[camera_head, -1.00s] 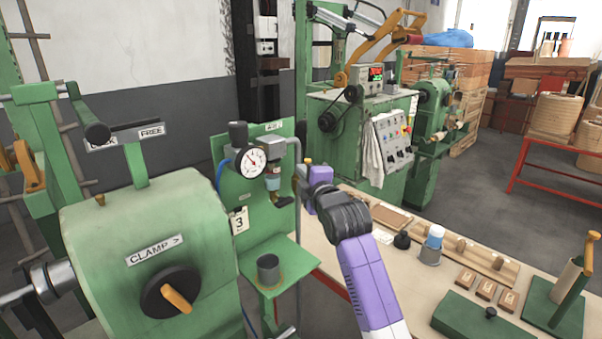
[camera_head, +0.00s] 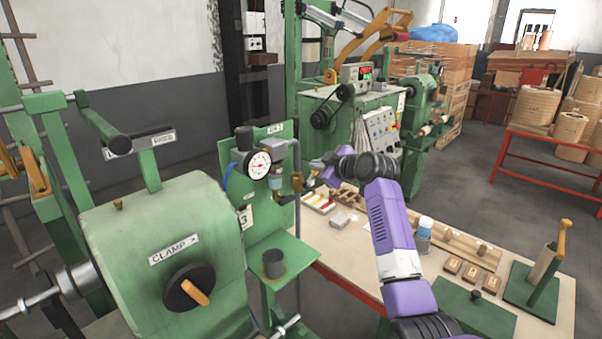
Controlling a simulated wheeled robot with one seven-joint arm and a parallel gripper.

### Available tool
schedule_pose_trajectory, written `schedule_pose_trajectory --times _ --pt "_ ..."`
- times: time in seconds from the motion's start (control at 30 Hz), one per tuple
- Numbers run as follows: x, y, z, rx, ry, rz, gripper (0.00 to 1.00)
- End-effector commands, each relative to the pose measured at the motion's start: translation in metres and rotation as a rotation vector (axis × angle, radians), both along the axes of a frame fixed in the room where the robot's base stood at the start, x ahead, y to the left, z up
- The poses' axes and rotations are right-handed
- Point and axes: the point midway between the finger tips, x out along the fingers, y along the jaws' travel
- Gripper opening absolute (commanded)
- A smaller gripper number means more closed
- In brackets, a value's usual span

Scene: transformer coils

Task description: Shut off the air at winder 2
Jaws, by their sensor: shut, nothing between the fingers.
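The green air panel (camera_head: 273,225) stands at centre, with a round white gauge (camera_head: 260,164), a small filter bowl (camera_head: 276,182) and a grey pipe on its right side. A brass fitting (camera_head: 297,181) sits on that pipe, with a small dark part (camera_head: 287,199) below left of it; I cannot tell the valve's setting. A white card reading 3 (camera_head: 246,217) hangs on the panel. My gripper (camera_head: 314,164) is shut and empty, just right of the brass fitting. I cannot tell whether it touches; its fingertips are small and partly unclear.
A green machine housing marked CLAMP (camera_head: 140,240) with a black knob (camera_head: 188,287) fills the left front. A control cabinet (camera_head: 352,108) stands behind.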

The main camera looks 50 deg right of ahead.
Motion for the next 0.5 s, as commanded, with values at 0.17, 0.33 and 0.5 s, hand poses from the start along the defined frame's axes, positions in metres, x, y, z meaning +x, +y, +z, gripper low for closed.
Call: schedule_pose_trajectory --times 0.17,0.33,0.5 --pt "0.000 -0.012 -0.007 0.168 0.002 -0.001 0.00" --pt "0.000 -0.020 -0.014 0.320 0.000 -0.001 0.00" --pt "0.000 -0.025 -0.021 0.454 0.001 0.000 0.00"
